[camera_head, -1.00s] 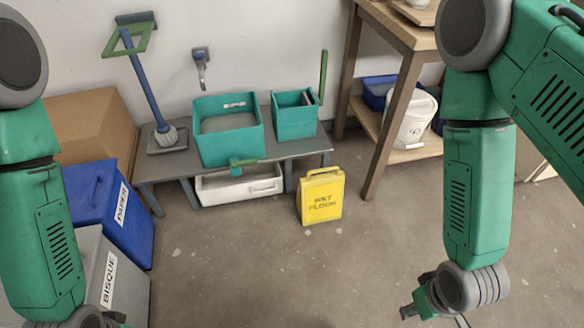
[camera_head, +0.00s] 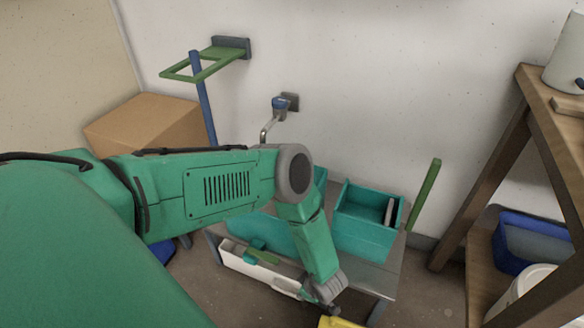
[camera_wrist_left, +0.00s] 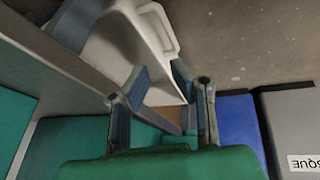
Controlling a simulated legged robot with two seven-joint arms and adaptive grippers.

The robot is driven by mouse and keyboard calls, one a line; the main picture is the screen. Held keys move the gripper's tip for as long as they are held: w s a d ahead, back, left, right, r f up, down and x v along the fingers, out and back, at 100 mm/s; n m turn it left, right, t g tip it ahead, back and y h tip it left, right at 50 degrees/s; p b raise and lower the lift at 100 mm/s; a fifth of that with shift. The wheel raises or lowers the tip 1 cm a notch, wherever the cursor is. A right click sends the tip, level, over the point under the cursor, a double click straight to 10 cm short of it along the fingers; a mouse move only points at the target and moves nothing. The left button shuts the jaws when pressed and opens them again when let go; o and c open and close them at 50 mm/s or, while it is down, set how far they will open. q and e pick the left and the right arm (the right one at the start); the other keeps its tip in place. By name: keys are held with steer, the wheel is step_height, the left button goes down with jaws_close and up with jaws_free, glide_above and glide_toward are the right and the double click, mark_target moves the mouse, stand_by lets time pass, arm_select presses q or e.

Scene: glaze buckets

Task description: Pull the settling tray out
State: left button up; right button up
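The white settling tray (camera_head: 236,262) sits under the grey bench, its right part partly covered by my left forearm. In the left wrist view the tray (camera_wrist_left: 112,45) shows with a slotted handle (camera_wrist_left: 172,42) along its front. My left gripper (camera_head: 326,308) is low by the tray's right end. In the wrist view its two fingers (camera_wrist_left: 160,72) are apart, with part of the white tray showing beyond and between them. I cannot tell whether they touch it. My right gripper is out of view.
A teal tub with a green tap (camera_head: 262,256) and a teal box (camera_head: 366,222) stand on the bench (camera_head: 385,280). A yellow sign (camera_head: 338,322) is at the bottom edge. A wooden shelf (camera_head: 478,180) stands right. A blue bin (camera_wrist_left: 237,120) and grey bin (camera_wrist_left: 290,112) show in the wrist view.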

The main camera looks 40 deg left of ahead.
mark_target(290, 294)
arm_select(q)
steer(key=a+f+n+b, duration=0.1)
steer(key=a+f+b, duration=0.1)
steer(key=f, duration=0.3)
steer(key=a+f+b, duration=0.2)
steer(key=f+b, duration=0.1)
steer(key=f, duration=0.2)
steer(key=a+f+n+b, duration=0.1)
steer(key=a+f+b, duration=0.1)
steer(key=f, duration=0.3)
steer(key=shift+w+a+n+g+b, duration=0.25)
steer(key=shift+a+n+g+b, duration=0.05)
steer(key=shift+a+g, duration=0.1)
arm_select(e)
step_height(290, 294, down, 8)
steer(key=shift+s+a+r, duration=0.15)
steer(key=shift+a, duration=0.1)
arm_select(q)
steer(key=shift+d, duration=0.1)
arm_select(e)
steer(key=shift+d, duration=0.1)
arm_select(q)
jaws_close()
